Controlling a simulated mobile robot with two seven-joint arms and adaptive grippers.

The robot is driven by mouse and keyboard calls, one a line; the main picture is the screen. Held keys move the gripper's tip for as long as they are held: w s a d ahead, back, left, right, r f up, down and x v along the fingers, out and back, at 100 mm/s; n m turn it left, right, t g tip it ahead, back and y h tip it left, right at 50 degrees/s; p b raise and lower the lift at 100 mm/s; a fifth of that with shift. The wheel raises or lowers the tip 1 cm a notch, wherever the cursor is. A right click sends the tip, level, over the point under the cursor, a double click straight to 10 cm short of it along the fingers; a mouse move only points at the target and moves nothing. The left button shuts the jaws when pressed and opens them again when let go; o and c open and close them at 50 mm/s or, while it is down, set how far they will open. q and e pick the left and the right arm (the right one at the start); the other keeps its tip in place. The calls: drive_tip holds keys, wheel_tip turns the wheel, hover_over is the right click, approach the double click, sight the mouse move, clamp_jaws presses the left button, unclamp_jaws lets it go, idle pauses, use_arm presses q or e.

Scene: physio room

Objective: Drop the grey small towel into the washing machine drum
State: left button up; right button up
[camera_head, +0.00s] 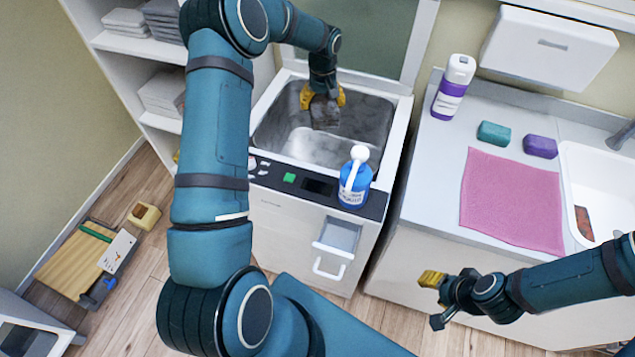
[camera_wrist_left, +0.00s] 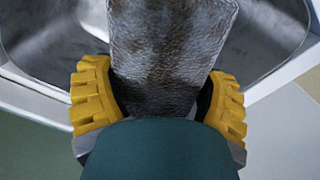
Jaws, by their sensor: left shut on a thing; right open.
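The grey small towel (camera_head: 325,112) hangs from my left gripper (camera_head: 322,97), which is shut on it at the mouth of the drum. In the left wrist view the towel (camera_wrist_left: 170,50) fills the space between the yellow fingers of my left gripper (camera_wrist_left: 158,105). The washing machine (camera_head: 305,225) is a white top-loader with its lid raised. Its metal drum (camera_head: 380,110) is open below and around the towel. In the left wrist view the drum (camera_wrist_left: 55,35) shows behind the towel. My right gripper (camera_head: 437,300) is open and empty, in front of the counter.
A blue pump bottle (camera_head: 354,182) stands on the machine's front panel. Shelves with folded towels (camera_head: 160,92) are at left.

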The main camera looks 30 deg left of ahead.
use_arm(q)
wheel_tip(320, 180, down, 5)
drive_tip(key=shift+b, duration=1.25)
drive_tip(key=o, duration=1.1)
drive_tip(key=shift+o, duration=0.2)
drive_tip(key=shift+r, duration=0.15)
wheel_tip(320, 180, up, 12)
drive_tip(key=shift+f, duration=0.1)
